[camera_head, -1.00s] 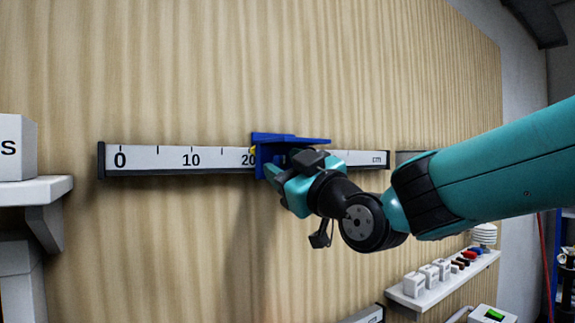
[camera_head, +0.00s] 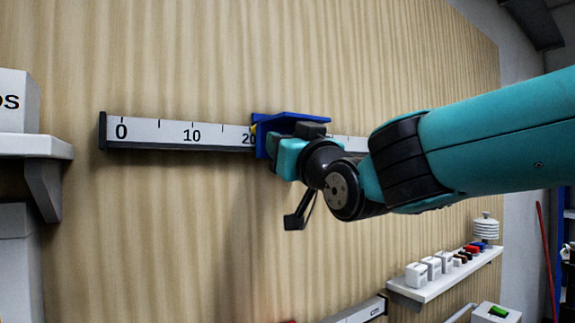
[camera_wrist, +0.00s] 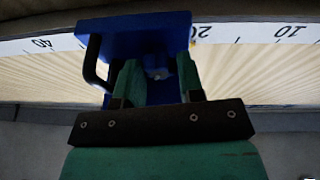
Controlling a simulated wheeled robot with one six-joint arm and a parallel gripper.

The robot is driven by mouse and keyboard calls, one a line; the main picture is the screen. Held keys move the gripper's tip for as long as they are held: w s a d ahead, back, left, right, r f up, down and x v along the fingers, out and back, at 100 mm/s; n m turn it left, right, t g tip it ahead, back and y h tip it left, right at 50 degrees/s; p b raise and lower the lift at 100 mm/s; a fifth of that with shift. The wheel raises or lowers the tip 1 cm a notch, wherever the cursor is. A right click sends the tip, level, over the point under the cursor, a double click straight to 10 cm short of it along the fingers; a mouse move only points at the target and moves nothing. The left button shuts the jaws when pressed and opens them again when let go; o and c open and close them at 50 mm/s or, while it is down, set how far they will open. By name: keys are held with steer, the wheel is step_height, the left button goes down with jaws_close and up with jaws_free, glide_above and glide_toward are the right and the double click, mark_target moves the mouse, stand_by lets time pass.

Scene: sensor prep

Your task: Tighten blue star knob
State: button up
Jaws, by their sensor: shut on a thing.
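A blue sliding carriage (camera_head: 292,119) sits on the white ruler rail (camera_head: 190,133) just right of the 20 mark. It also shows in the wrist view (camera_wrist: 140,33), where the scale appears upside down. My gripper (camera_head: 272,148) reaches the front of the carriage from the right. In the wrist view my gripper's (camera_wrist: 157,76) two green fingers are shut on the blue star knob (camera_wrist: 157,73), a small, dim bluish part between them. Its star shape is mostly hidden by the fingers and shadow. A small yellow part (camera_head: 253,129) shows at the carriage's left edge.
The rail is fixed to a wooden wall (camera_head: 180,60). A shelf (camera_head: 40,146) with a white box stands at the left. A lower right shelf (camera_head: 425,291) holds white blocks and small coloured parts.

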steer(key=m+h+b, duration=0.1)
steer(key=m+b, duration=0.2)
steer(key=m+h+b, duration=0.2)
steer(key=m+b, duration=0.2)
steer(key=shift+a+m+t, duration=0.1)
steer(key=shift+m+t, duration=0.2)
steer(key=shift+t, duration=0.1)
steer(key=shift+m+h, duration=0.3)
steer(key=shift+h, duration=0.1)
steer(key=o, duration=0.6)
steer(key=shift+r, duration=0.1)
steer(key=shift+o, duration=0.2)
steer(key=shift+s, duration=0.1)
steer(key=b+v, duration=0.8)
steer(key=v, duration=0.9)
steer(key=shift+b, duration=0.35)
